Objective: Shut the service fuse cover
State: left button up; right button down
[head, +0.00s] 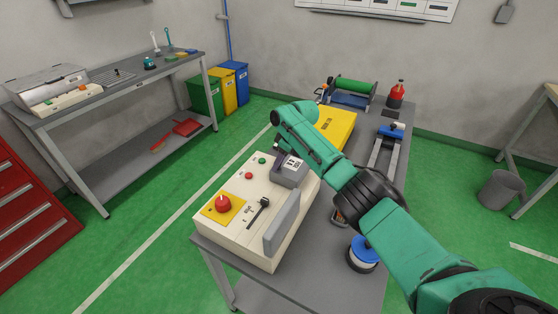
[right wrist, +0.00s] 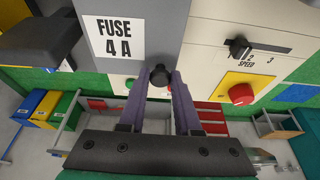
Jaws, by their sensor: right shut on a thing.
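The grey fuse cover (head: 288,175) sits on the cream control box (head: 235,242), beyond the lever. Its white label reads FUSE 4 A in the right wrist view, where the grey face of the cover (right wrist: 196,20) fills the top middle. My right gripper (head: 279,150) reaches down at the cover's far left side. In the right wrist view its two fingers (right wrist: 160,82) are closed on the black knob (right wrist: 160,74) at the cover's edge. I cannot tell how far the cover stands from its seat. My left gripper is out of view.
A red button (head: 223,203) on a yellow plate, a speed lever (head: 260,209) and an upright grey plate (head: 282,224) are on the box's near part. A yellow case (head: 338,122) stands behind.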

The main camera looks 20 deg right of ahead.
aim_at(288, 174)
jog(key=shift+w+a, duration=0.3)
jog(key=shift+a, duration=0.05)
jog(key=c, duration=0.8)
grip_release()
jog(key=shift+w, duration=0.1)
jog(key=shift+o, duration=0.9)
jog(key=shift+a, duration=0.1)
jog(key=shift+w+f, duration=0.15)
jog(key=shift+s+d+r, duration=0.25)
jog(key=shift+s+r, duration=0.05)
jog(key=shift+r, duration=0.25)
jog(key=b+v, duration=0.2)
jog(key=v, duration=1.1)
jog(key=shift+r, duration=0.2)
